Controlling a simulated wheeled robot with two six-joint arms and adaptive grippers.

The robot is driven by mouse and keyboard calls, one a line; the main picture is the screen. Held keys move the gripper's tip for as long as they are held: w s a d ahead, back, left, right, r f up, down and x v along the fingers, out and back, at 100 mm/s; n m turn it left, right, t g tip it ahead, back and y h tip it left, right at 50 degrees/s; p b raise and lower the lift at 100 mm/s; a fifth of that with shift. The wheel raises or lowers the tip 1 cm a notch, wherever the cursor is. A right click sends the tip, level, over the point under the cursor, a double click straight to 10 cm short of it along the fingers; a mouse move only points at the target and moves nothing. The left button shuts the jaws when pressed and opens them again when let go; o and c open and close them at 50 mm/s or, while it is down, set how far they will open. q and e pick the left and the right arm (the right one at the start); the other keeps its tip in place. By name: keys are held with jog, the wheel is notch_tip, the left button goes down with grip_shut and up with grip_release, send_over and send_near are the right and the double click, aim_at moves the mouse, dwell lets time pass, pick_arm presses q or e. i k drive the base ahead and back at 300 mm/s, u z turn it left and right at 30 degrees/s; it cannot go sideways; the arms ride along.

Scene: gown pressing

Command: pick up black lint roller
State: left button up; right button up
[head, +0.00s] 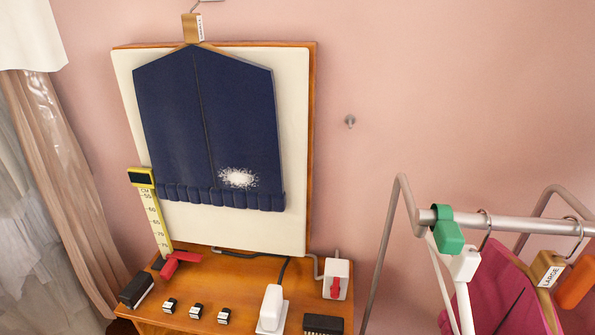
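No item is clearly readable as a lint roller. A black block with a pale side (136,289) lies at the left front corner of the wooden table (235,268). A second black item with a row of pale marks along its edge (323,324) lies at the front right, partly cut off by the frame's bottom. I cannot tell which, if either, is the black lint roller. Neither of my grippers shows in the head view.
A navy gown (170,120) with a white fuzzy patch (238,178) hangs on a pale board (295,150). A yellow ruler (153,210), red handle (180,262), small black-and-white pieces (196,311), white iron-like item (271,307) and red-switched box (337,278) crowd the table. A garment rail (510,227) stands right.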

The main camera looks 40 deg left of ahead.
aim_at(136, 289)
jog(key=u, duration=1.45)
jog(key=k, duration=0.05)
jog(key=u, duration=0.9)
